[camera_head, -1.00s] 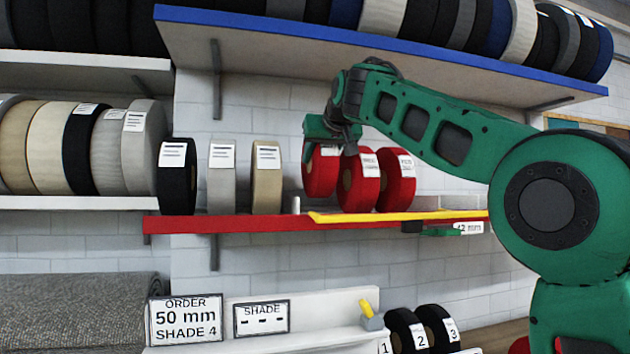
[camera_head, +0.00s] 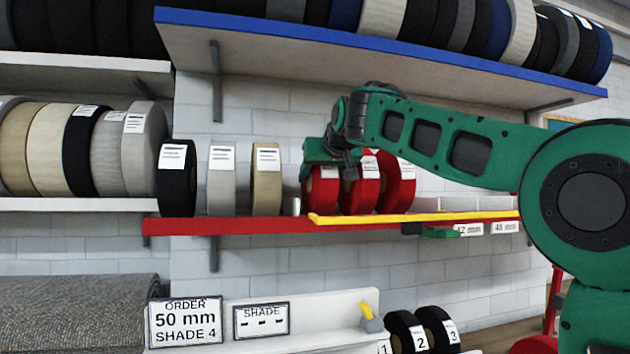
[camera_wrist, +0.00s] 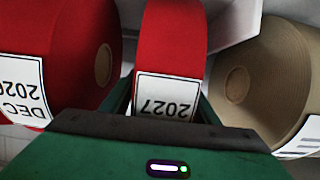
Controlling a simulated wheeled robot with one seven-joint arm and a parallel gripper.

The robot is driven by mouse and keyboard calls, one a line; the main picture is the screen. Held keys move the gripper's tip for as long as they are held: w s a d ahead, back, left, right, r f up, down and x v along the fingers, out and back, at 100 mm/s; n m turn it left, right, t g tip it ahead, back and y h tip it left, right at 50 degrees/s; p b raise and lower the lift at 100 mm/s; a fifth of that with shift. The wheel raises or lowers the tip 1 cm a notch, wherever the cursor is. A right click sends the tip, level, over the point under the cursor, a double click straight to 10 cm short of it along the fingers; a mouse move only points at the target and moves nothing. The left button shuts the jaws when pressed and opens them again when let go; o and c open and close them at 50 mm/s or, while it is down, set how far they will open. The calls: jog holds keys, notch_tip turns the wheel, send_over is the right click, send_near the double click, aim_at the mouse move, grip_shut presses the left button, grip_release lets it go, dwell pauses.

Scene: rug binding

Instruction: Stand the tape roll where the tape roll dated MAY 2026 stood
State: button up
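In the wrist view my gripper (camera_wrist: 166,105) has its fingers on either side of a red tape roll (camera_wrist: 172,40). Its label reads 2027; the month is hidden. In the head view my gripper (camera_head: 328,160) is over this leftmost red roll (camera_head: 321,192), which is upright with its bottom at the yellow-edged part of the red shelf. Beside it, to the right, stands a red roll (camera_head: 361,186) whose label reads DEC 2026 in the wrist view (camera_wrist: 60,50). A third red roll (camera_head: 397,182) stands further right, its label too small to read. No MAY 2026 label is readable.
A tan roll (camera_head: 266,180), a grey roll (camera_head: 221,180) and a black roll (camera_head: 177,180) stand left on the red shelf (camera_head: 240,223). The blue shelf (camera_head: 400,47) hangs above.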

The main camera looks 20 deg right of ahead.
jog(key=shift+r, duration=0.1)
jog(key=v, duration=1.2)
jog(key=shift+s, duration=0.1)
dwell(0.4)
